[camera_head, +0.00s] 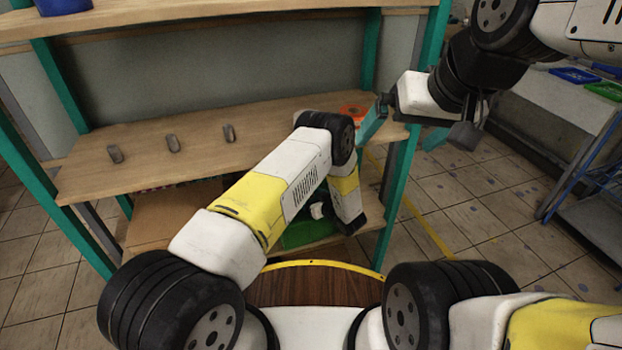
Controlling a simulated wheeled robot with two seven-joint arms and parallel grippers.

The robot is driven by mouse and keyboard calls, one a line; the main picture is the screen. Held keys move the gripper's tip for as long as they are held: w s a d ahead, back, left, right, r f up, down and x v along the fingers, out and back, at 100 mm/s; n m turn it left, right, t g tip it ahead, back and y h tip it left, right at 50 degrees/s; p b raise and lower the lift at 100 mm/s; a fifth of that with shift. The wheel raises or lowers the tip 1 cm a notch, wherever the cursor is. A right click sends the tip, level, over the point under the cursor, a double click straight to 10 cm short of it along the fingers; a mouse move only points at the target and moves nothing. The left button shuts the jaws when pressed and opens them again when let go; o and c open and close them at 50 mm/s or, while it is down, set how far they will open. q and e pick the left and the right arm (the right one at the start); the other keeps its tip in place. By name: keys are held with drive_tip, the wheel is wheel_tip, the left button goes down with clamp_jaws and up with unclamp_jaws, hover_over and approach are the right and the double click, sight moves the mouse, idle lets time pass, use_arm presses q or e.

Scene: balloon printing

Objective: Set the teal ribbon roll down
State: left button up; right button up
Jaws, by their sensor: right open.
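The teal ribbon roll (371,124) shows as a narrow, tilted teal shape at the right end of the wooden middle shelf (255,160). My right gripper (383,106) comes in from the upper right, its fingertips right beside the roll. The right gripper is open; whether a finger still touches the roll is too small to tell. My left arm crosses the middle of the view and bends downward in front of the shelf. The left gripper is hidden.
An orange roll (353,110) lies on the shelf just behind the teal one. Several small grey pieces (173,143) stand in a row to the left. A green bin (310,233) sits lower down. The shelf's left part is mostly clear. Teal posts (397,205) frame the rack.

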use_arm(q)
drive_tip(key=o, duration=1.5)
drive_tip(key=shift+s+f, duration=0.3)
drive_tip(key=shift+f, duration=0.2)
drive_tip(key=shift+c, duration=0.2)
drive_tip(key=shift+r, duration=0.35)
drive_tip(key=r+v, duration=0.1)
drive_tip(key=v, duration=0.6)
drive_tip(key=shift+d, duration=0.2)
